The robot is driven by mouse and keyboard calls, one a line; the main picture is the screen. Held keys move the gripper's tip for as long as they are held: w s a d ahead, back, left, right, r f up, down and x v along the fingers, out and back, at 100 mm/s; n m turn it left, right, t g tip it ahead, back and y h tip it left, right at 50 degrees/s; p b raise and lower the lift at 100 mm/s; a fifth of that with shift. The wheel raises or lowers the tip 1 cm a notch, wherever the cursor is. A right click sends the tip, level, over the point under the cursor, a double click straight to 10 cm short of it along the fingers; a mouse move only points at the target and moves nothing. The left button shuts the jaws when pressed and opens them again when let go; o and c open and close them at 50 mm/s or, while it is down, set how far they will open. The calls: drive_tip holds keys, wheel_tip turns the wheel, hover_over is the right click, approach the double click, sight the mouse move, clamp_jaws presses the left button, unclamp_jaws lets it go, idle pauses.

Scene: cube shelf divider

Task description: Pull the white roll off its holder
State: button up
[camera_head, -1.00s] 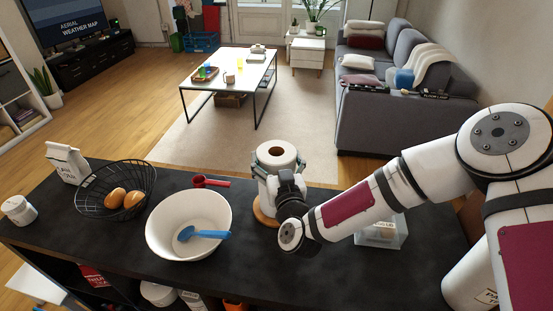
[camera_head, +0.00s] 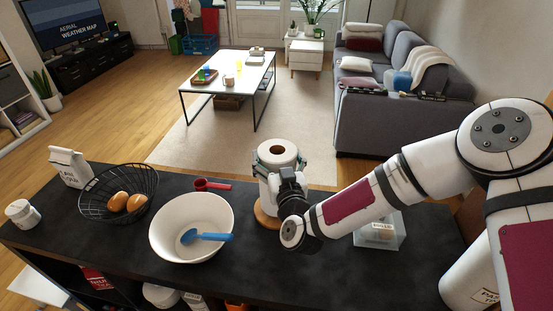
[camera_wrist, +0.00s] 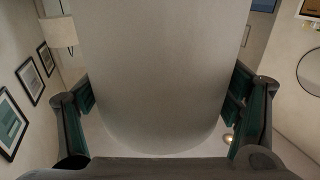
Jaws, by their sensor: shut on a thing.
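The white roll (camera_head: 277,154) stands upright on the dark counter, over a round wooden base (camera_head: 266,217). Its brown core shows at the top. My gripper (camera_head: 279,165) is shut on the roll, with one finger on either side near its upper part. In the wrist view the roll (camera_wrist: 160,80) fills the middle between my two fingers (camera_wrist: 163,112). The holder's post cannot be made out inside the core, and part of the roll is hidden behind my gripper.
To the left on the counter (camera_head: 330,275) are a white bowl (camera_head: 172,240) with a blue spoon (camera_head: 208,237), a red scoop (camera_head: 212,185) and a wire basket (camera_head: 92,205). A clear box (camera_head: 392,240) stands to the right, behind my arm. Air above the roll is free.

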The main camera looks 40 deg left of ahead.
wheel_tip(320, 180, up, 16)
drive_tip(key=p, duration=0.8)
idle(1.6)
drive_tip(key=shift+d, duration=0.1)
idle(0.3)
